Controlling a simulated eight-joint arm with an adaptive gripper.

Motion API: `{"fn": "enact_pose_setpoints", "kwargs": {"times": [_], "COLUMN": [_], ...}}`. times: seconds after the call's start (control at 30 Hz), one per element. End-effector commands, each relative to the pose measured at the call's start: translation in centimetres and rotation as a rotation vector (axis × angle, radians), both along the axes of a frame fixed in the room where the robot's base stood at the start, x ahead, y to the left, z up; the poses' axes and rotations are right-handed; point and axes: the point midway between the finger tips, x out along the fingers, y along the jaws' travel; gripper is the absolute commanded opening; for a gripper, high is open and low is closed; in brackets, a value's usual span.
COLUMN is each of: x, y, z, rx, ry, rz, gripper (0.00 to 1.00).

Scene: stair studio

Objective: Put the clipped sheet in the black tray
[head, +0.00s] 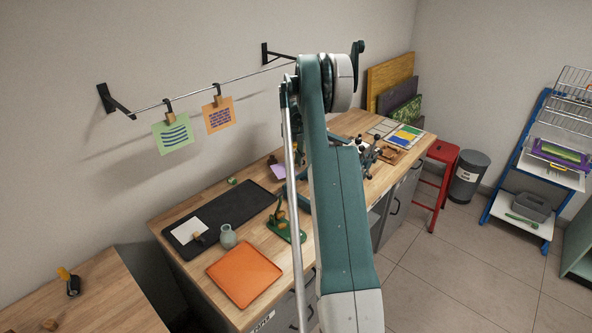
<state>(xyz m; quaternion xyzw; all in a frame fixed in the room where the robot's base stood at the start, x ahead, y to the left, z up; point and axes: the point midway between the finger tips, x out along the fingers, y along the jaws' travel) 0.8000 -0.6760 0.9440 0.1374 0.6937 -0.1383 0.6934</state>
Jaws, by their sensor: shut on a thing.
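The black tray (245,203) lies flat on the wooden workbench, left of my arm. A white sheet (187,230) with a small clip (198,238) at its lower right lies on the tray's left part. A green sheet (173,134) and an orange sheet (219,115) hang by clips from the wall wire. A small lilac sheet (278,172) shows beyond the tray, close to the left edge of my arm, with a small brownish piece at its top. I cannot tell whether it is held or lies on the bench. My arm hides my gripper.
An orange square tray (244,275), a grey-green vase (228,236) and a green-based device (286,228) stand near the black tray. A red stool (443,155) and a dark bin (468,177) stand right of the bench. The wire (195,92) runs above the bench.

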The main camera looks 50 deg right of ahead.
Motion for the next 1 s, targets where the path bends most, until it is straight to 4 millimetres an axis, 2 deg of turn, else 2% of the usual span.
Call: {"fn": "enact_pose_setpoints", "kwargs": {"times": [0.1, 0.47, 0.8, 1.0], "x": [0.0, 0.0, 0.0, 0.0], "y": [0.0, 0.0, 0.0, 0.0], "z": [-0.7, -0.9, -4.0, -4.5], "rx": [0.0, 0.0, 0.0, 0.0], "ry": [0.0, 0.0, 0.0, 0.0], "rz": [0.0, 0.0, 0.0, 0.0], "gripper": [0.12, 0.12, 0.12, 0.12]}}
